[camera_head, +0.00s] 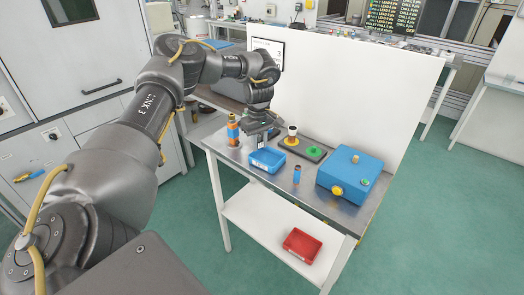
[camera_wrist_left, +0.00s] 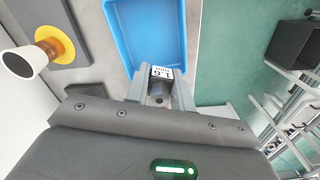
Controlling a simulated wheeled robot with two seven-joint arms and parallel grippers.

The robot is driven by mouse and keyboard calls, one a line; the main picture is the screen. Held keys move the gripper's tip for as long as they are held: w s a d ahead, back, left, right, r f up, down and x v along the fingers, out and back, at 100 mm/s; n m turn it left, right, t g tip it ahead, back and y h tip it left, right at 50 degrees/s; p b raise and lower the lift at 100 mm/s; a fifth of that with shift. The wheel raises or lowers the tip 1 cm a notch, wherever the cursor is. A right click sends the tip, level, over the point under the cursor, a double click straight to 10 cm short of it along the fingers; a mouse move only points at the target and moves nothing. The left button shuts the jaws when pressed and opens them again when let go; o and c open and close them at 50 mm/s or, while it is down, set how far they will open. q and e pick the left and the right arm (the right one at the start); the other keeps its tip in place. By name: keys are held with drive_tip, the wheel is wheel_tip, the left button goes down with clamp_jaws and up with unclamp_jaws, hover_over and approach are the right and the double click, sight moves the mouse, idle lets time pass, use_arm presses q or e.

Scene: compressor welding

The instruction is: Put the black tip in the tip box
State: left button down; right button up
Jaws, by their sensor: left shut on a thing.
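My left gripper (camera_head: 260,141) reaches down over the table's left part, at the back edge of an open blue tray (camera_head: 268,160). In the left wrist view my left gripper (camera_wrist_left: 160,90) is shut on a small dark tip (camera_wrist_left: 158,89) with a white label reading what looks like 1.6. The blue tray (camera_wrist_left: 145,35) lies just beyond the fingertips in that view, and its visible floor looks empty. Whether the tip is over the tray's rim or beside it I cannot tell. In the head view the tip is hidden by the gripper. My right gripper is not in view.
A dark plate (camera_head: 296,150) carries yellow and green discs and a white cup-shaped piece. A blue box (camera_head: 350,172) stands right. An orange-blue bottle (camera_head: 233,132) stands left, and a small cylinder (camera_head: 297,175) near the front. A red tray (camera_head: 302,246) sits on the lower shelf.

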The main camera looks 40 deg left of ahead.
sight(262, 146)
use_arm(q)
drive_tip(key=shift+w+d+f, duration=0.1)
drive_tip(key=shift+w+d, duration=0.05)
drive_tip(key=f, duration=0.1)
drive_tip(key=f+p, duration=0.1)
drive_tip(key=f, duration=0.1)
drive_tip(key=shift+w+d+f, duration=0.1)
drive_tip(key=shift+w+d, duration=0.05)
drive_tip(key=shift+w, duration=0.05)
drive_tip(key=shift+f, duration=0.3)
drive_tip(key=c, duration=1.2)
unclamp_jaws()
drive_tip(key=shift+f, duration=0.15)
wheel_tip(262, 146, up, 12)
drive_tip(key=shift+r+b, duration=0.2)
drive_tip(key=shift+b, duration=0.15)
